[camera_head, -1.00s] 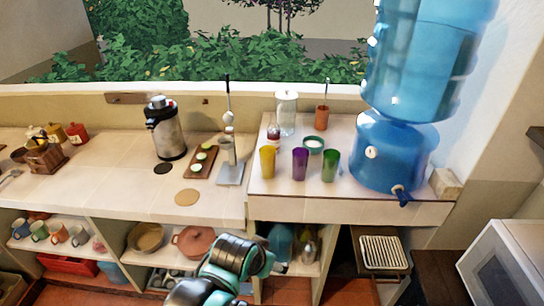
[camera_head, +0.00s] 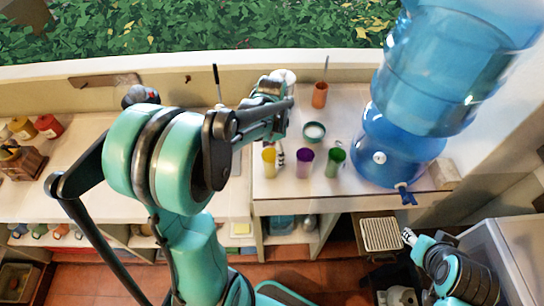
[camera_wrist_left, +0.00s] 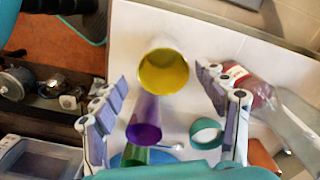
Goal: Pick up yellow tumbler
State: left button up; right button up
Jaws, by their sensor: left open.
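The yellow tumbler (camera_head: 268,161) stands upright near the front left of the raised counter. In the left wrist view the yellow tumbler (camera_wrist_left: 164,72) shows its open mouth between the two spread fingers. My left gripper (camera_wrist_left: 162,76) is open, with a gap on both sides of the tumbler and nothing held. In the head view my left arm reaches over the counter from the left and partly hides the gripper. My right gripper (camera_head: 408,238) is low at the right, away from the counter; its jaws are too small to read.
A purple tumbler (camera_head: 304,162) and a green tumbler (camera_head: 334,161) stand just right of the yellow one. A teal-rimmed bowl (camera_head: 314,131) and a brown cup (camera_head: 320,95) are behind. A blue water dispenser (camera_head: 385,155) stands to the right. A bottle (camera_wrist_left: 250,84) is close to one finger.

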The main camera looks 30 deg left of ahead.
pick_arm(q)
jog(key=f, duration=0.7)
jog(key=shift+a+f+b, duration=0.15)
jog(key=shift+a+b, duration=0.1)
jog(key=shift+b, duration=0.05)
jog(key=c, duration=1.5)
